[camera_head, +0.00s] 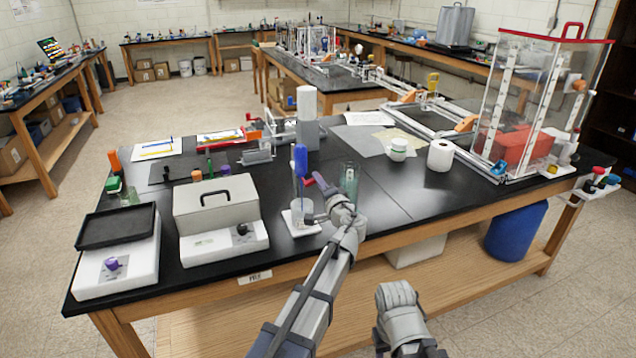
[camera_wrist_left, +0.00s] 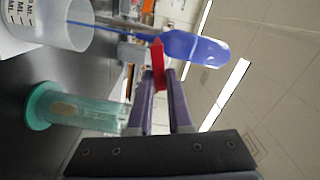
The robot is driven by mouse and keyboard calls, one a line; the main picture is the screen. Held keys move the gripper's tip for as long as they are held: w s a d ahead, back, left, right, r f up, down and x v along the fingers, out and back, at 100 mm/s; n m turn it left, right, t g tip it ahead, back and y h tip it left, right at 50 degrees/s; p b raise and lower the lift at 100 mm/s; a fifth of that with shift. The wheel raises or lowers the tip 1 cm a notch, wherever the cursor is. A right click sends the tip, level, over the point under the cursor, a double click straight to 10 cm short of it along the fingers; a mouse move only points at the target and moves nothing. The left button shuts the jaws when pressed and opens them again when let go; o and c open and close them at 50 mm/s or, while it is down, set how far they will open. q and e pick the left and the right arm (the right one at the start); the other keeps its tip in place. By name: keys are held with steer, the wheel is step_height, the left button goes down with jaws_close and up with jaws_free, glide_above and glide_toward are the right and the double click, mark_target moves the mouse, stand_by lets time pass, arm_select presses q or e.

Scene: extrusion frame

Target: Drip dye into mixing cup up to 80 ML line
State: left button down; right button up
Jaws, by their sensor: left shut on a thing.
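The mixing cup (camera_head: 302,210) is a pale, clear cup on a small white base near the table's front edge. Its ML markings show in the left wrist view (camera_wrist_left: 62,22), but the fill level cannot be told. A dropper with a blue bulb (camera_head: 300,160) stands above the cup, its thin blue stem reaching down into it; the bulb also shows in the left wrist view (camera_wrist_left: 195,47). A greenish glass vessel (camera_head: 349,182) stands close to the right of the gripper.
A white box device with a handle (camera_head: 215,200) and a black-topped white device (camera_head: 115,250) stand to the left. A paper roll (camera_head: 440,155) and white jar (camera_head: 398,149) are to the right.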

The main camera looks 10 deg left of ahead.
arm_select(q)
steer(key=shift+f+m, duration=0.2)
steer(key=shift+m, duration=0.4)
steer(key=c, duration=0.8)
jaws_free()
steer(key=shift+c, duration=0.2)
steer(key=shift+d, duration=0.1)
steer(key=v, duration=0.7)
steer(key=shift+s+d, duration=0.2)
steer(key=shift+s, duration=0.1)
